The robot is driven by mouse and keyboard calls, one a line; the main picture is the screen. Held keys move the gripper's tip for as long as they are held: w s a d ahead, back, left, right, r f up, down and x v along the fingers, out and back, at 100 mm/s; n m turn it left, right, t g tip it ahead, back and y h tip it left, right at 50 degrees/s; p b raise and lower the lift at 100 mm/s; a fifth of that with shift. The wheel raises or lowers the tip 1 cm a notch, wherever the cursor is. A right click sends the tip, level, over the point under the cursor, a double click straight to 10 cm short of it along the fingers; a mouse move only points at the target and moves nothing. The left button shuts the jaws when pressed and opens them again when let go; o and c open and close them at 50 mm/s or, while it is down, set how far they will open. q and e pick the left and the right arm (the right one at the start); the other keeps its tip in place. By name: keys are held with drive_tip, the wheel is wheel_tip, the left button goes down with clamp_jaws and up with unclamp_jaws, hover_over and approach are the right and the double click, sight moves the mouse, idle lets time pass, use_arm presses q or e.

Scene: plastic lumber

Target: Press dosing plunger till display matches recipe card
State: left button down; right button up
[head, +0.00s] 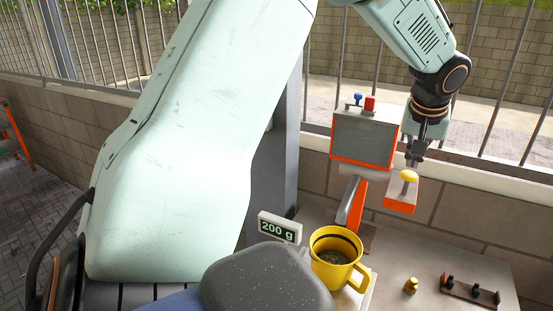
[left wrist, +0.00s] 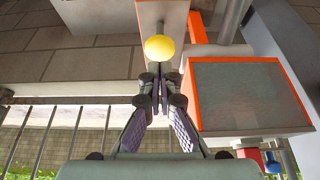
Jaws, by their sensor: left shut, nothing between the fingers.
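The dosing plunger has a yellow knob (head: 409,175) on top of an orange and grey block (head: 401,195). My left gripper (head: 412,162) is shut and empty, pointing down with its fingertips right at the knob. In the left wrist view the closed fingertips (left wrist: 160,68) meet the lower edge of the yellow knob (left wrist: 160,47); I cannot tell if they touch. The display (head: 280,228) reads 200 g. A yellow mug (head: 335,258) beside it holds dark grains. No recipe card can be made out. My right gripper is out of view.
A grey hopper box (head: 364,137) with orange trim and red and blue knobs stands left of the gripper, with a metal chute (head: 349,200) below. A brass weight (head: 411,286) and a dark rack (head: 470,291) sit on the bench. A wall and railing run behind.

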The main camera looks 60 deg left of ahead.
sight(409, 173)
use_arm(q)
drive_tip(key=shift+w, duration=0.1)
drive_tip(key=shift+f, duration=0.2)
idle(0.4)
drive_tip(key=shift+f+b, duration=0.65)
drive_tip(key=shift+f, duration=0.05)
drive_tip(key=shift+f+b, duration=0.7)
drive_tip(key=shift+f, duration=0.2)
drive_tip(key=shift+r+p, duration=2.4)
drive_tip(key=shift+r, duration=0.55)
drive_tip(key=shift+f, duration=0.1)
idle(0.4)
